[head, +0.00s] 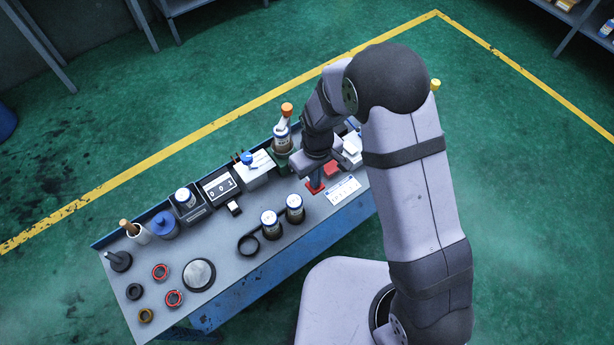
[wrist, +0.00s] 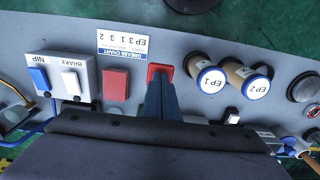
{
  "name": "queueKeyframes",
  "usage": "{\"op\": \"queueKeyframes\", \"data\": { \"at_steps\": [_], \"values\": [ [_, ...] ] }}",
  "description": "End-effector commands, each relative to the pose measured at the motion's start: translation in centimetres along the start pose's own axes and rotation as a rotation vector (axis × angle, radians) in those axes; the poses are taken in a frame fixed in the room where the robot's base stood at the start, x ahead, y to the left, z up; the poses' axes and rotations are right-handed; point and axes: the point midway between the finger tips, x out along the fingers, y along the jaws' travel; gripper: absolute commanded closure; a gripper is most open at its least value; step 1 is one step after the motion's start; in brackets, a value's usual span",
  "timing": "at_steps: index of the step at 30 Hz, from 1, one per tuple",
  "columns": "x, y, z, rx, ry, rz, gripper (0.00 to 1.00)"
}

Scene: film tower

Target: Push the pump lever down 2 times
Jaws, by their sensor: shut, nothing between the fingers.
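What looks like the pump, a brown canister with a white label and a sloping arm ending in an orange knob (head: 287,109), stands in a green base at the bench's back edge. I take that arm for the pump lever; it is raised. My gripper (head: 316,187) is shut and empty, pointing down over a small red pad, to the right of and nearer than the pump. In the wrist view the shut fingers (wrist: 159,80) overlap the red pad (wrist: 160,69); I cannot tell whether they touch it. The pump is hidden in the wrist view.
A red block (wrist: 115,85), a NIP/BRAKE box (wrist: 62,77) and a grease chart (head: 344,191) lie near my gripper. Two cans, EP 1 (wrist: 211,80) and EP 2 (wrist: 257,86), stand close by. A white box with a blue knob (head: 246,157) stands left of the pump.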

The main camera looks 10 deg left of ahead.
Motion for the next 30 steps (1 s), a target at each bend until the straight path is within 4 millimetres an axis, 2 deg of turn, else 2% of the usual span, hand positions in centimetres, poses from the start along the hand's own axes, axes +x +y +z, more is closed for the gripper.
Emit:
{"op": "queueKeyframes", "data": {
  "at_steps": [19, 30],
  "values": [
    [3.8, 0.0, -0.1, 0.0, 0.004, 0.001, 1.0],
    [1.9, 0.0, -0.2, 0.0, 0.006, 0.001, 1.0]
  ]
}}
